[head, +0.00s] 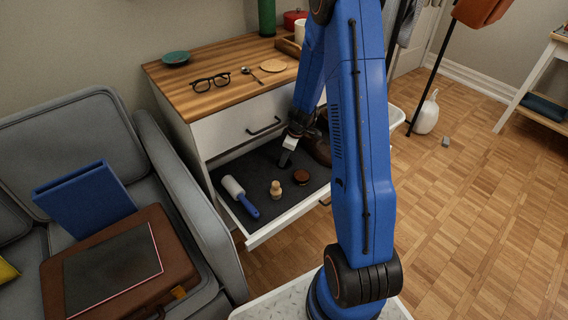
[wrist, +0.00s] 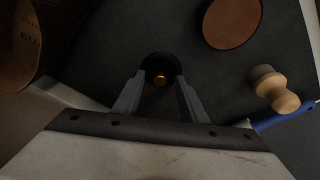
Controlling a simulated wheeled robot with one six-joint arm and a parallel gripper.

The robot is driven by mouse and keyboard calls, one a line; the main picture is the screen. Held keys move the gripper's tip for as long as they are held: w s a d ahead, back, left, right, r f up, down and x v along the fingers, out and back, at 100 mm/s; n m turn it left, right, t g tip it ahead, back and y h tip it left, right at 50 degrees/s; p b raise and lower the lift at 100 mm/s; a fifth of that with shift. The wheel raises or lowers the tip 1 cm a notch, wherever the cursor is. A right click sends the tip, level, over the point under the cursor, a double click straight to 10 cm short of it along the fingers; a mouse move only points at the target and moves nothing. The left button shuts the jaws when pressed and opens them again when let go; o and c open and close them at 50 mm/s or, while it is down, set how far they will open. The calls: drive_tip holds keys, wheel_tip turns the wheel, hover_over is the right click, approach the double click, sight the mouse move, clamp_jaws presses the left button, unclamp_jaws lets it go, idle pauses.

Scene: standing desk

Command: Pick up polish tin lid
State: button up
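My gripper (wrist: 160,82) points down into the open drawer, its two fingers apart. In the head view my gripper (head: 285,158) is over the drawer's back middle, and the lid is not distinguishable there. A round tin with a brown top (wrist: 232,22) lies to the upper right in the wrist view; it also shows in the head view (head: 301,176).
The drawer (head: 290,224) also holds a wooden-knobbed brush (head: 276,189), a white roller with blue handle (head: 238,195) and a brown shoe (head: 319,150) beside my arm. The drawer front and cabinet face (head: 240,122) bound the space. The dark liner has bare patches.

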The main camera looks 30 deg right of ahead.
clamp_jaws()
